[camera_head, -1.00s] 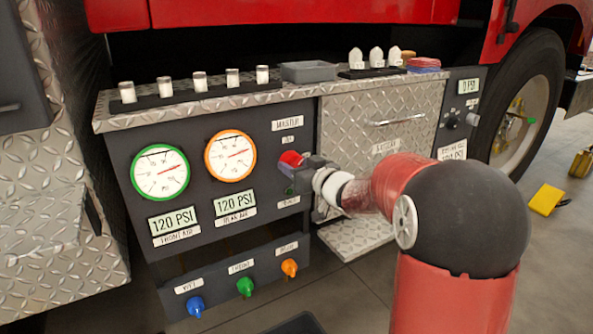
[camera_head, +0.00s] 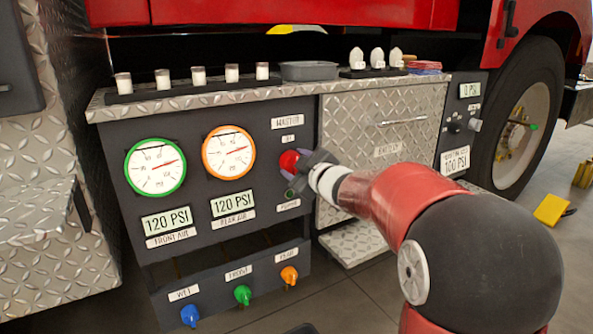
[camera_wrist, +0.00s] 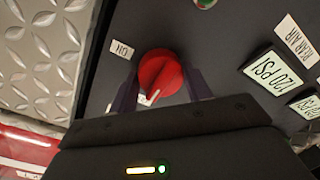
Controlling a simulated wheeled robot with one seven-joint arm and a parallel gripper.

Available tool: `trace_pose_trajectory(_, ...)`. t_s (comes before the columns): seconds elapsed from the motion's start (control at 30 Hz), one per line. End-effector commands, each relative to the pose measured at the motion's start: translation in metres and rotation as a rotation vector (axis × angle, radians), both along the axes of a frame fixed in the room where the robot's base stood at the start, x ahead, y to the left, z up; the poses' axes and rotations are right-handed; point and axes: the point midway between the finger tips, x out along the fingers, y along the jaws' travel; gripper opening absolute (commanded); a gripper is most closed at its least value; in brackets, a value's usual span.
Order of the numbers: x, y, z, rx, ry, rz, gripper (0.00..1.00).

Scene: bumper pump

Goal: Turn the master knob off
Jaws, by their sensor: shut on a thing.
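The red master knob (camera_head: 289,159) is on the dark panel, below the MASTER label (camera_head: 289,124) and the small ON label (camera_head: 288,138). In the wrist view the round red knob (camera_wrist: 160,74) has a white pointer line that points down toward my gripper, away from the ON label (camera_wrist: 122,48). My gripper (camera_head: 294,166) reaches the knob from the right in the head view. In the wrist view its two dark fingers (camera_wrist: 163,80) stand on either side of the knob, shut on it. The finger contact is partly hidden by the gripper body.
Two dial gauges, green-rimmed (camera_head: 155,167) and orange-rimmed (camera_head: 228,153), stand left of the knob, with 120 PSI displays below. Blue (camera_head: 190,315), green (camera_head: 243,295) and orange (camera_head: 289,275) knobs sit lower down. A metal ledge (camera_head: 200,104) with small items runs above the panel.

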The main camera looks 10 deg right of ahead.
Motion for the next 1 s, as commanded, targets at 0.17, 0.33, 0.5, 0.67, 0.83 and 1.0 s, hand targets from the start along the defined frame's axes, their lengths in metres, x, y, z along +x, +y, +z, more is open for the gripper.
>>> trace_pose_trajectory(0.17, -0.0001, 0.0002, -0.0017, -0.044, -0.012, 0.0, 0.26)
trace_pose_trajectory(0.33, -0.0002, 0.0001, -0.0013, -0.061, -0.018, 0.001, 0.26)
trace_pose_trajectory(0.5, -0.0002, 0.0, -0.001, -0.063, -0.018, 0.0, 0.26)
trace_pose_trajectory(0.67, -0.0002, 0.0001, -0.0011, -0.063, -0.018, 0.0, 0.26)
trace_pose_trajectory(0.83, -0.0002, 0.0002, -0.0009, -0.062, -0.018, 0.001, 0.68)
trace_pose_trajectory(1.0, -0.0001, 0.0002, -0.0005, -0.06, -0.019, 0.001, 0.7)
